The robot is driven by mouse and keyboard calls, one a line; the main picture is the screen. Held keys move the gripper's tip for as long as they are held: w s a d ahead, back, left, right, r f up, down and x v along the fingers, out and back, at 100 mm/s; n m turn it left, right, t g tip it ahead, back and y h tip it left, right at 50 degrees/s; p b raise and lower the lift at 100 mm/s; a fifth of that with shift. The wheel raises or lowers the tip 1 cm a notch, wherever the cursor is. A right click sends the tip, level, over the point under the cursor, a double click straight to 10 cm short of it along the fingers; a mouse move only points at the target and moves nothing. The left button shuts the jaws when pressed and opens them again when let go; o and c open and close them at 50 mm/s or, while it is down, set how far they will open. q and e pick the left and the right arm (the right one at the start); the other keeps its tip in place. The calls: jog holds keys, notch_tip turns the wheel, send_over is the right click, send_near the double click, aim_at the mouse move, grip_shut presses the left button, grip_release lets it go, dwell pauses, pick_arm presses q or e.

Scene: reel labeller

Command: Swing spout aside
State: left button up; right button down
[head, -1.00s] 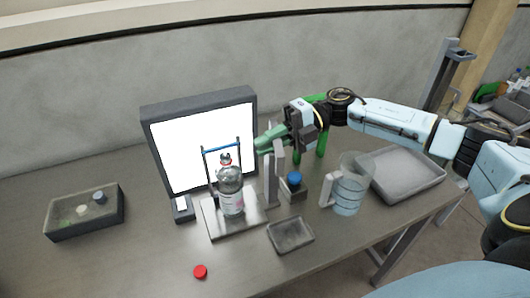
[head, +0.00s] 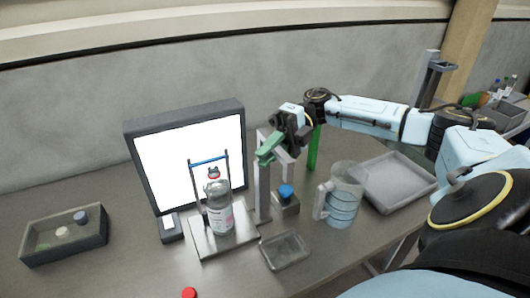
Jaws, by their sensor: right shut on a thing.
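A grey post (head: 263,192) stands on the table right of a clear labelled bottle (head: 219,212). A green arm-like piece (head: 267,151), seemingly the spout, lies across the top of the post. My right gripper (head: 279,138) is shut on this green piece, above and slightly right of the post. The fingertips are partly hidden, so the exact hold is unclear. The bottle stands upright on a metal plate (head: 238,239), under a frame with a blue bar (head: 209,161). My left gripper is not in view.
A lit white panel (head: 172,160) stands behind the bottle. A blue-capped block (head: 286,193), clear jug (head: 343,205), small tray (head: 284,262) and large tray (head: 420,185) stand to the right. A grey box (head: 40,253) is at left, a red cap (head: 189,293) in front.

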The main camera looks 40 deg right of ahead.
jog(key=c, duration=1.4)
grip_release()
jog(key=shift+d, duration=0.1)
jog(key=w+d+r+b, duration=0.1)
jog(key=d+r+b, duration=0.1)
jog(key=d, duration=1.1)
jog(key=shift+r, duration=0.2)
jog(key=shift+w, duration=0.1)
